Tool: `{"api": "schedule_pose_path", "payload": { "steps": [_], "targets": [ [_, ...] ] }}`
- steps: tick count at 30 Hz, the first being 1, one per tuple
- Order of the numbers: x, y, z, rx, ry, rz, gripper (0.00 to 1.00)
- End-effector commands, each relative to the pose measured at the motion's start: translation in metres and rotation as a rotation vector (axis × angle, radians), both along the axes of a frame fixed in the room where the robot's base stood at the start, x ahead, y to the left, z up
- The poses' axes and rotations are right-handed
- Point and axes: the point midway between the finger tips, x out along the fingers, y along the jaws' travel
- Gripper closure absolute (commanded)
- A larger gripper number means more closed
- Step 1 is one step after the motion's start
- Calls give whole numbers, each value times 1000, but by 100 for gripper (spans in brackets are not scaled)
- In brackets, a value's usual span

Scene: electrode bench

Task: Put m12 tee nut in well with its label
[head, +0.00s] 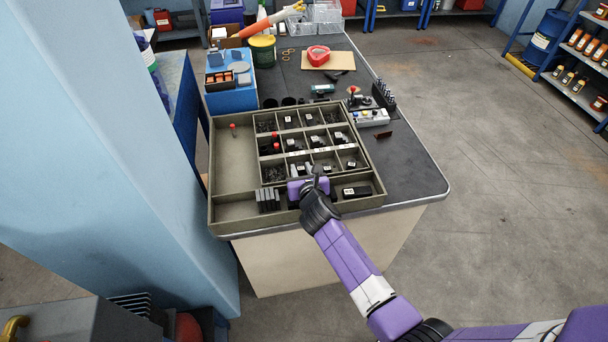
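A large olive sorting tray (232,165) lies on the bench, with a grid of small wells at its centre and right. Several wells hold small dark parts and carry small white labels, too small to read. I cannot tell which part is the m12 tee nut or which well bears its label. My gripper (318,175) is over the front part of the tray, at the near edge of the well grid. Its fingers are small and partly hidden by the wrist, so their opening and any held thing cannot be made out.
Dark bars (267,199) stand in the tray's front compartment, and a black labelled block (356,191) lies at its front right. A small red-topped item (233,129) is in the wide left compartment. A control box (371,117) stands behind right. The bench's right side (415,175) is clear.

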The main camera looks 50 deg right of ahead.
Motion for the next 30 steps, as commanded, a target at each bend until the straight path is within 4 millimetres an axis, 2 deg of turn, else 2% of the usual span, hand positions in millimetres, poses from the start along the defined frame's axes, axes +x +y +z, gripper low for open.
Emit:
{"api": "schedule_pose_path", "payload": {
  "steps": [1, 4, 18, 24, 30],
  "targets": [
    [-7, 1, -6, 8, 22, -3, 61],
    [-14, 6, -1, 8, 25, -2, 61],
    [-81, 53, 40, 3, 14, 0, 61],
    [-94, 61, 48, 2, 12, -1, 61],
    [-95, 63, 50, 2, 9, -1, 61]
  ]
}}
